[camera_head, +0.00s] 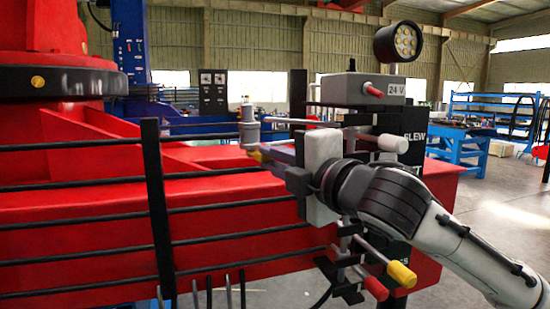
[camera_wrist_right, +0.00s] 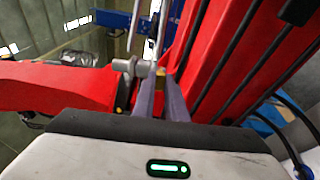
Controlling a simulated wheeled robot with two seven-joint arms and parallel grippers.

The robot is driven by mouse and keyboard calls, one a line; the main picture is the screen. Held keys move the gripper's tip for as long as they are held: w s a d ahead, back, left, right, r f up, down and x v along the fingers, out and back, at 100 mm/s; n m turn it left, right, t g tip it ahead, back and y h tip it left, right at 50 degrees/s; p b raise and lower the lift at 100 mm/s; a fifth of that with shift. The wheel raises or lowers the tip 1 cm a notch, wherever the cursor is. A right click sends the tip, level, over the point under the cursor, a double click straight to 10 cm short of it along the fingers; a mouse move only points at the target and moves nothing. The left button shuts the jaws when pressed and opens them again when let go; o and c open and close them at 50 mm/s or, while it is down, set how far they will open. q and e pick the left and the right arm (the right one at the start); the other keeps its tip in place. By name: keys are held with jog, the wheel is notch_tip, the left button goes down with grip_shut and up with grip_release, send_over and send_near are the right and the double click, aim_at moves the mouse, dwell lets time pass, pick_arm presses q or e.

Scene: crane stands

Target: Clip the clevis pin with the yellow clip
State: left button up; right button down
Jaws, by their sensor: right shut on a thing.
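My right gripper (camera_head: 262,152) reaches in from the right in the head view, its fingers pointing left over the red beam. It is shut on a small yellow piece, which looks like the yellow clip (camera_head: 254,154); the clip also shows between the fingertips in the right wrist view (camera_wrist_right: 160,72). A grey upright cylinder with a knob on top, likely the clevis pin (camera_head: 249,127), stands just above and beside the fingertips. In the right wrist view the grey pin part (camera_wrist_right: 125,65) is just left of the fingertips. I cannot tell whether the clip touches it. My left gripper is not in view.
A grey box marked 24 V (camera_head: 375,90) with a lamp (camera_head: 398,42) stands above my right wrist. Levers with red and yellow knobs (camera_head: 402,273) are below it. Black hoses and a black upright (camera_head: 158,210) run along the red beam (camera_head: 80,235). Blue racks stand behind.

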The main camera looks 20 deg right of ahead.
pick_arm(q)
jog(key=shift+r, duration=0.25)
pick_arm(e)
jog(key=shift+w+a, duration=0.1)
jog(key=shift+w, duration=0.2)
jog(key=c, duration=1.7)
grip_release()
pick_arm(q)
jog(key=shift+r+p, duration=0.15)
jog(key=shift+p, duration=0.2)
pick_arm(e)
jog(key=shift+v, duration=2.5)
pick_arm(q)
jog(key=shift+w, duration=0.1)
